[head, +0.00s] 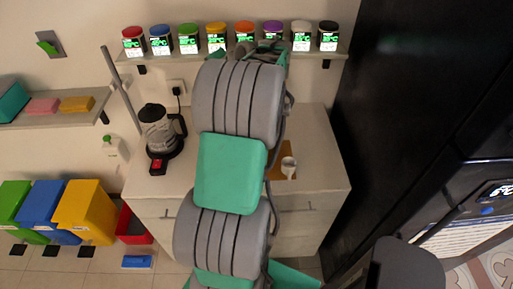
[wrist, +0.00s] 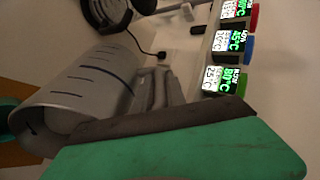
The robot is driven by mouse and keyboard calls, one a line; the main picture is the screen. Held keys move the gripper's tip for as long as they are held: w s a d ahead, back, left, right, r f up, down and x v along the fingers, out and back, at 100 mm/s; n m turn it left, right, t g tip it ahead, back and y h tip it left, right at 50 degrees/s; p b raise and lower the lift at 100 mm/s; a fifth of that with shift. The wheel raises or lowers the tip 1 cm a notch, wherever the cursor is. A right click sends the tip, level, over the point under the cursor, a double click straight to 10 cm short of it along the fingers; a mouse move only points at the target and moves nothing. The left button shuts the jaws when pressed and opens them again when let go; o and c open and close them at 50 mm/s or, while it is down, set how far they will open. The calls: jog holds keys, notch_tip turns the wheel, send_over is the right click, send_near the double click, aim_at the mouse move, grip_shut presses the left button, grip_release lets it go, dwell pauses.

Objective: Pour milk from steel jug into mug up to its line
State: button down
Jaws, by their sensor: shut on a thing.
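The steel jug (wrist: 85,85) fills the left of the wrist view, grey with short dark marks along its side. It lies slanted across that picture, with a round end at the lower left; I cannot tell whether milk is inside. My gripper (wrist: 165,125) is shut on the jug, with a dark pad and a green finger along its side.
A black blender-like appliance (head: 160,135) stands on the left of the counter (head: 318,150). Several spice dispensers (head: 189,38) line the shelf at the back. A tall black fridge (head: 410,110) bounds the right side. Counter around the mug is mostly clear.

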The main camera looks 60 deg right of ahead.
jog(key=shift+s+a+r+t, duration=0.1)
jog(key=shift+s+r+t, duration=0.15)
jog(key=shift+s+t, duration=0.35)
jog(key=shift+s+r+t, duration=0.25)
jog(key=shift+s+t, duration=0.25)
jog(key=shift+s, duration=0.05)
dwell(4.0)
